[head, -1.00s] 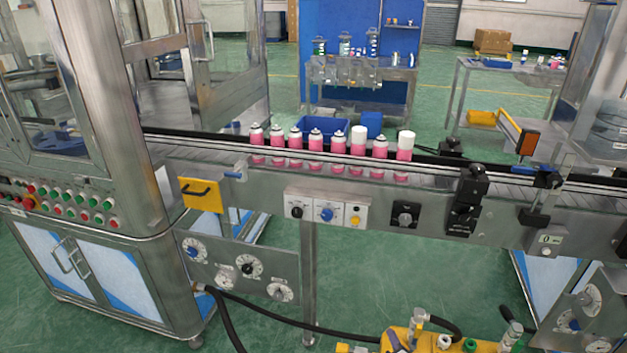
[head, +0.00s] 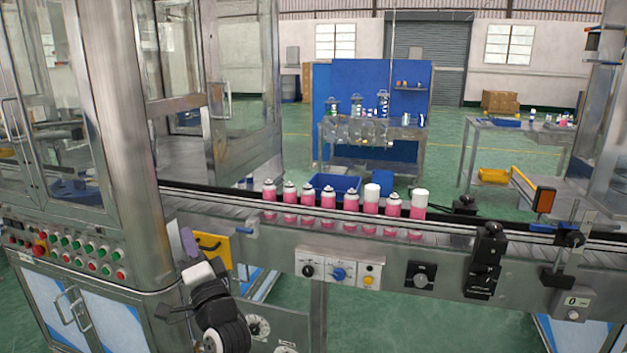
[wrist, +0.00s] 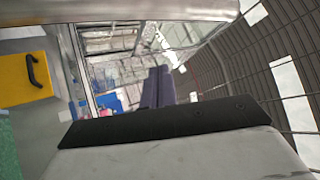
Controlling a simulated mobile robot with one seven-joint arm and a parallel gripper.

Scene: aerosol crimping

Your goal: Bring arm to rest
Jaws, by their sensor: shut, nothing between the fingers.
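My gripper (head: 187,240) is raised at the lower left of the head view, in front of the steel machine cabinet's corner. Its purple-grey fingers point up, and the black and white wrist shows below them. In the wrist view the fingers (wrist: 157,86) stand close together, shut with nothing between them. Nothing is held. A row of several pink aerosol cans (head: 351,203) stands upright on the conveyor (head: 455,232), to the right of my gripper and apart from it. Two of them wear tall white caps.
The machine cabinet (head: 120,200) with its buttons fills the left. A yellow handled plate (head: 213,248) is just right of my gripper; it also shows in the wrist view (wrist: 24,79). Control knobs line the conveyor front. Green floor (head: 385,325) is clear below.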

